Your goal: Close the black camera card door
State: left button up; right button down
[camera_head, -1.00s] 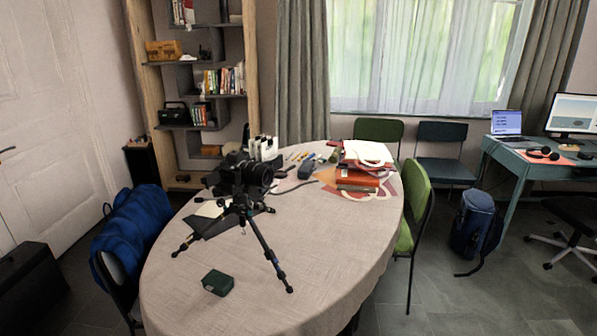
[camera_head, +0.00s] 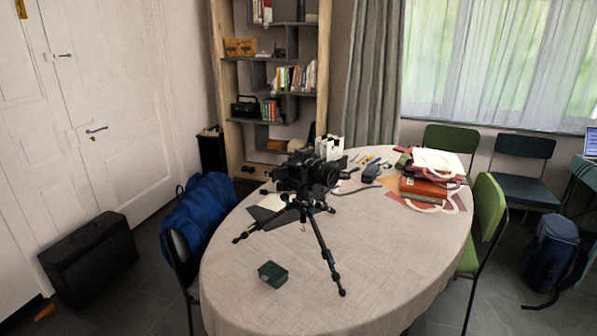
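The black camera (camera_head: 305,174) sits on a small black tripod (camera_head: 318,238) on the oval table. Its lens faces right. The camera card door cannot be made out at this distance, so I cannot tell how it stands. Neither of my grippers shows in the head view.
The table (camera_head: 390,245) has a beige cloth with bare room at its front and right. A small dark green box (camera_head: 272,274) lies front left of the tripod. Books and a bag (camera_head: 432,178) lie at the back right. Chairs, one with a blue bag (camera_head: 200,215), flank the table.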

aim_at(278, 174)
jog(key=i+l, duration=0.15)
jog(key=l, duration=0.15)
jog(key=i+l, duration=0.15)
jog(key=l, duration=0.15)
jog(key=i+l+u, duration=0.1)
jog(key=l, duration=0.2)
jog(key=i+l, duration=0.2)
jog(key=l, duration=0.15)
